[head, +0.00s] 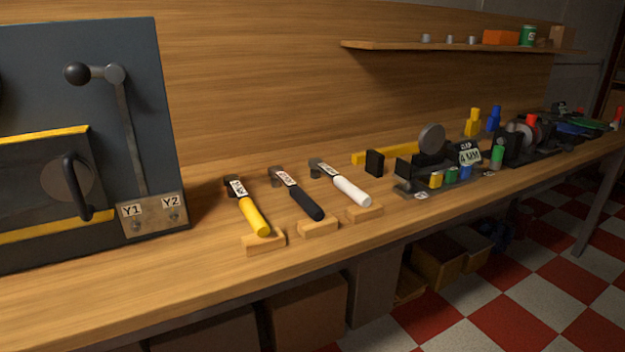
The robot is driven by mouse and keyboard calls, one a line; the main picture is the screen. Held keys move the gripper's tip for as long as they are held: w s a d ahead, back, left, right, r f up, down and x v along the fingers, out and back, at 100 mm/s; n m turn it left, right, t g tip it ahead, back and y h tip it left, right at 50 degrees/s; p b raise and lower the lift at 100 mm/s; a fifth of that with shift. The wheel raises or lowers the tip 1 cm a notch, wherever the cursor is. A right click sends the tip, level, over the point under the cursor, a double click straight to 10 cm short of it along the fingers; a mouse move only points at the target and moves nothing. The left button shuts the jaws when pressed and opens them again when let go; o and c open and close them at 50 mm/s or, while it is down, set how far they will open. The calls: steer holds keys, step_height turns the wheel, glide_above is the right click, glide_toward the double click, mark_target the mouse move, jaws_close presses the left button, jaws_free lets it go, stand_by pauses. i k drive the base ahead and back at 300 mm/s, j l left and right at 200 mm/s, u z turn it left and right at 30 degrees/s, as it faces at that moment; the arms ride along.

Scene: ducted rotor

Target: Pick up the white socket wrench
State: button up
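The white socket wrench (345,185) lies on the wooden workbench, rightmost of three similar tools. It has a white handle, a grey metal head toward the back wall and a small label near the head. Its handle end points toward the front edge, by a small wooden block (364,213). To its left lie a similar black-handled tool (303,200) and a yellow-handled tool (252,213). My gripper is not in view.
A dark panel (150,110) with a lever and Y1, Y2 labels stands at the left. Black fixtures and small coloured parts (450,175) stand to the right. A shelf (400,45) hangs above. Boxes (308,310) sit under the bench (150,290), whose front left is clear.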

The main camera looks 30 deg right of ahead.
mark_target(315, 165)
steer(key=l+z, duration=0.1)
steer(key=l, duration=0.45)
steer(key=i+l, duration=0.1)
steer(key=l, duration=0.5)
steer(key=l+z, duration=0.15)
steer(key=l, duration=0.4)
steer(key=i+l+z, duration=0.1)
steer(key=l, duration=0.45)
steer(key=i+l+z, duration=0.1)
steer(key=i+l, duration=0.55)
